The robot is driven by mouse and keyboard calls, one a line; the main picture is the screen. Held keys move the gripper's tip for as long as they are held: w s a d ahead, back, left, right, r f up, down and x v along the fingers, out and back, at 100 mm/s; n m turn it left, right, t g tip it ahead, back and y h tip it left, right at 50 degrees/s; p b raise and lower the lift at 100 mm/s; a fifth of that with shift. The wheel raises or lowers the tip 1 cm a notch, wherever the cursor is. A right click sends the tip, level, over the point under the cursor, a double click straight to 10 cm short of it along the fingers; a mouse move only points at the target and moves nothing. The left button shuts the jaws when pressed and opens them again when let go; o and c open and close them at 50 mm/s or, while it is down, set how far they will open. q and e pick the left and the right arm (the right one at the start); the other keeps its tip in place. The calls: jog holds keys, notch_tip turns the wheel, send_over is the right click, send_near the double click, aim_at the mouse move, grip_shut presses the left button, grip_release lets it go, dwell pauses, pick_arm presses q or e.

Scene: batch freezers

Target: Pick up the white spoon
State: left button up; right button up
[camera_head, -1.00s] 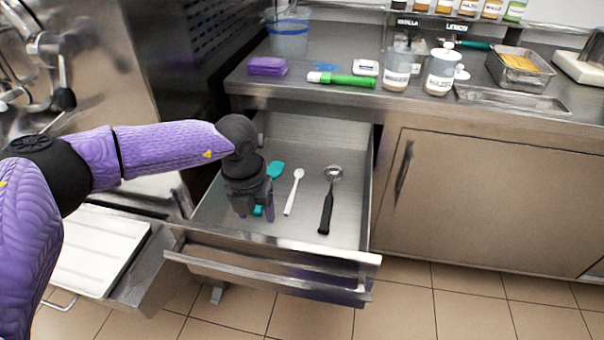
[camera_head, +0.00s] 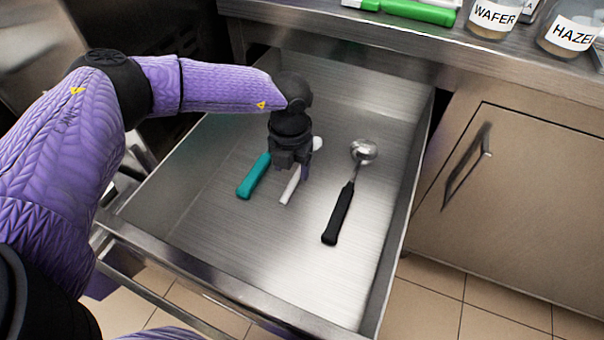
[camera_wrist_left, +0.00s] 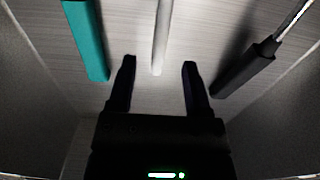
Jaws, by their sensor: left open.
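The white spoon (camera_head: 291,186) lies in the open drawer, between a teal-handled tool and a black-handled scoop. My left gripper (camera_head: 289,170) is over it in the head view and hides the middle of the spoon. In the left wrist view my left gripper (camera_wrist_left: 158,62) is open and empty, its two fingers apart. I cannot tell the exact height of the fingers above the drawer floor. My right gripper is in neither view.
The teal tool (camera_head: 254,176) lies left of the spoon and the black-handled scoop (camera_head: 340,212) right of it. The drawer (camera_head: 399,208) has raised metal walls. The counter above holds a green-handled tool (camera_head: 420,11) and labelled jars (camera_head: 494,16).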

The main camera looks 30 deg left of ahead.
aim_at(293, 181)
pick_arm(q)
notch_tip(293, 181, down, 5)
jog(key=b, duration=0.2)
jog(key=shift+w+r+b, duration=0.1)
jog(key=shift+r+b, duration=0.05)
jog(key=shift+b, duration=0.2)
jog(key=shift+r, duration=0.25)
jog(key=shift+c, duration=0.2)
grip_shut()
jog(key=shift+r, duration=0.1)
